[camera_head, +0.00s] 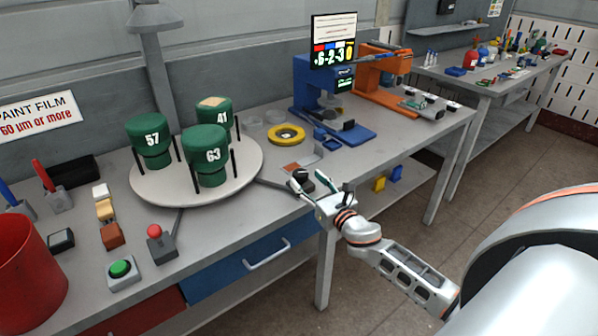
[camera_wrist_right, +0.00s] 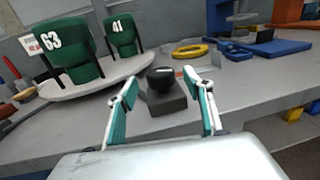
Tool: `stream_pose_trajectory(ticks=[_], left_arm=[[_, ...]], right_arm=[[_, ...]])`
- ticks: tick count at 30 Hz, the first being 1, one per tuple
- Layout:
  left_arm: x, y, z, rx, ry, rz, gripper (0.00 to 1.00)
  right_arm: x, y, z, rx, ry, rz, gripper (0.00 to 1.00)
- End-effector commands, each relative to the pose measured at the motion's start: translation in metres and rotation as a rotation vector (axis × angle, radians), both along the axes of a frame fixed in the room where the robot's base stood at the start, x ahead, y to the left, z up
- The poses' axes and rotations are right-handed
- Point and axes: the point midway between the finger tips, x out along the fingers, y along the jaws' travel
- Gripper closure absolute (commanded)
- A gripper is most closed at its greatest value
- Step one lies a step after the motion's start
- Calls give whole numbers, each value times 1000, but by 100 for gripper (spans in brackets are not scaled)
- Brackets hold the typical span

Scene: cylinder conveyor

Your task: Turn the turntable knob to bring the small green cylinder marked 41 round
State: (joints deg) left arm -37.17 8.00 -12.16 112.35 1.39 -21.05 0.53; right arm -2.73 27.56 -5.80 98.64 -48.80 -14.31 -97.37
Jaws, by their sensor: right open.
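A round light turntable (camera_head: 190,195) on the bench bears three dark green cylinders. Cylinder 57 (camera_head: 149,140) stands at the left, cylinder 63 (camera_head: 207,157) at the front, and cylinder 41 (camera_head: 214,113) at the back right with a tan patch on top. Cylinder 41 (camera_wrist_right: 122,35) also shows in the wrist view. A black knob (camera_wrist_right: 161,78) on a dark block stands near the bench's front edge, right of the turntable. My right gripper (camera_wrist_right: 160,84) is open and empty; its fingers flank the knob in the wrist picture without visible contact. My left gripper is out of view.
A yellow ring (camera_head: 286,134) and a blue device (camera_head: 325,95) with a screen stand behind the knob. A joystick (camera_head: 160,240), a green button (camera_head: 121,268) and a red bin (camera_head: 28,270) are at the left. A grey post rises behind the turntable.

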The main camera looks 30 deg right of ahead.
Motion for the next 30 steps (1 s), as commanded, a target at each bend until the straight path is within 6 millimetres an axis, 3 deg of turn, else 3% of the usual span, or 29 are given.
stream_pose_trajectory(ticks=[9, 21, 22, 26, 30], left_arm=[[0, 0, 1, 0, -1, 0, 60], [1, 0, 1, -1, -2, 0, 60], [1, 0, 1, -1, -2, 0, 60], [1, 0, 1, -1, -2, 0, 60], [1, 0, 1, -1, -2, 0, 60]], right_arm=[[43, -2, 1, 4, -1, 1, 49], [50, -2, 0, 4, 0, 1, 49], [50, -2, 0, 4, 0, 1, 52], [50, -2, 0, 4, 0, 1, 85], [50, -2, 0, 4, 0, 1, 88]])
